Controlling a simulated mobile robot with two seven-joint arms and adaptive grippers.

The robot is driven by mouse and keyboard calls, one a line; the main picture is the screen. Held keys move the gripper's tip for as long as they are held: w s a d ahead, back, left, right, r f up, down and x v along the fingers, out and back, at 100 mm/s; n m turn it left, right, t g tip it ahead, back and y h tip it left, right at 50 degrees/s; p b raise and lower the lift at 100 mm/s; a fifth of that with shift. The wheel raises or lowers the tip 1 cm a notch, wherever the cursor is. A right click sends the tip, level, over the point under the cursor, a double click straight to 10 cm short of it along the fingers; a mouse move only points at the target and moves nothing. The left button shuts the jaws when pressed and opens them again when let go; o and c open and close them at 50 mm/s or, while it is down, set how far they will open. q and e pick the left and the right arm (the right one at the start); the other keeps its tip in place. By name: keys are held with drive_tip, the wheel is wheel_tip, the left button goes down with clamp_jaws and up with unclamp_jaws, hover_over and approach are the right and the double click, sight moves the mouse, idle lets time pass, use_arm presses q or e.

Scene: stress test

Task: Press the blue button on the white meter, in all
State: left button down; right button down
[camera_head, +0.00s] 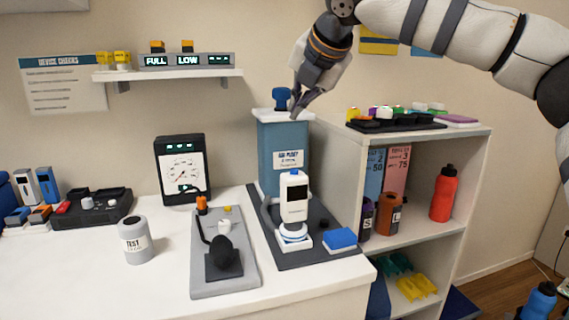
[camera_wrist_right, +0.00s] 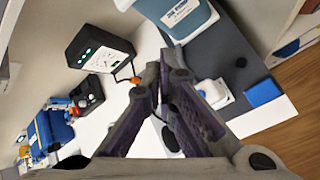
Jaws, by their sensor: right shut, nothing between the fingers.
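The white meter (camera_head: 294,190) stands upright on a dark grey base plate, in front of the blue pump box. It has a dark screen on its front, and a blue-and-white round part (camera_head: 292,229) sits at its foot. The meter also shows small in the right wrist view (camera_wrist_right: 211,92). My right gripper (camera_head: 297,110) is shut and empty, above and behind the meter, close to the pump's blue knob (camera_head: 282,97). Its fingers (camera_wrist_right: 157,75) meet in the right wrist view. My left gripper is out of view.
The blue pump box (camera_head: 270,150) stands behind the meter, with a blue block (camera_head: 340,238) at the right. A black gauge (camera_head: 181,170), a grey lever plate (camera_head: 200,280) and a test can (camera_head: 135,240) stand left. A shelf unit (camera_head: 430,145) is at the right.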

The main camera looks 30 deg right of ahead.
drive_tip(key=s, duration=0.1)
hover_over(299, 174)
wheel_tip(299, 174, down, 9)
drive_tip(key=shift+r, duration=0.15)
idle(0.5)
idle(1.3)
drive_tip(key=shift+f, duration=0.4)
drive_tip(key=shift+f, duration=0.55)
idle(0.6)
drive_tip(key=shift+r, duration=0.95)
